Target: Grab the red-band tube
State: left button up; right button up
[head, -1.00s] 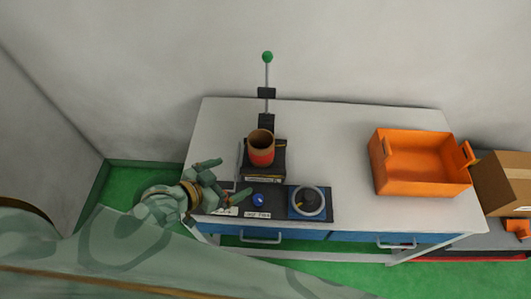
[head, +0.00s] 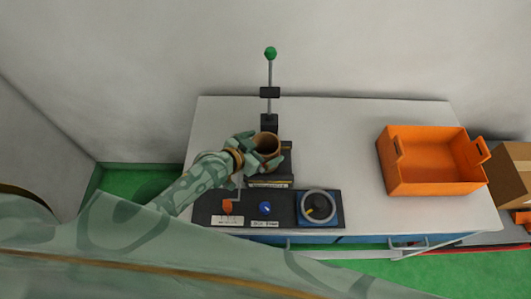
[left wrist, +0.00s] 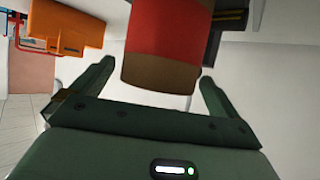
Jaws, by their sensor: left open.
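The red-band tube (head: 268,146) is a brown, open-topped cylinder standing upright on a black block (head: 285,166) on the table. Its red band is hidden by my gripper in the head view but shows in the left wrist view (left wrist: 168,28). My left gripper (head: 262,147) is at the tube. Its open fingers lie on either side of the tube in the left wrist view (left wrist: 155,82), with gaps visible between fingers and tube. My right gripper is not in view.
In front of the block are a black panel with a blue knob (head: 265,208), an orange lever (head: 228,207) and a grey ring dial (head: 320,206). A green-topped post (head: 270,53) stands behind. An orange crate (head: 388,178) is at right; the table (head: 345,140) between is clear.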

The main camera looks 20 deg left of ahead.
pick_arm(q)
jog(key=shift+x, duration=1)
jog(key=shift+r, duration=0.1)
jog(key=c, duration=1.1)
jog(key=shift+o, duration=0.2)
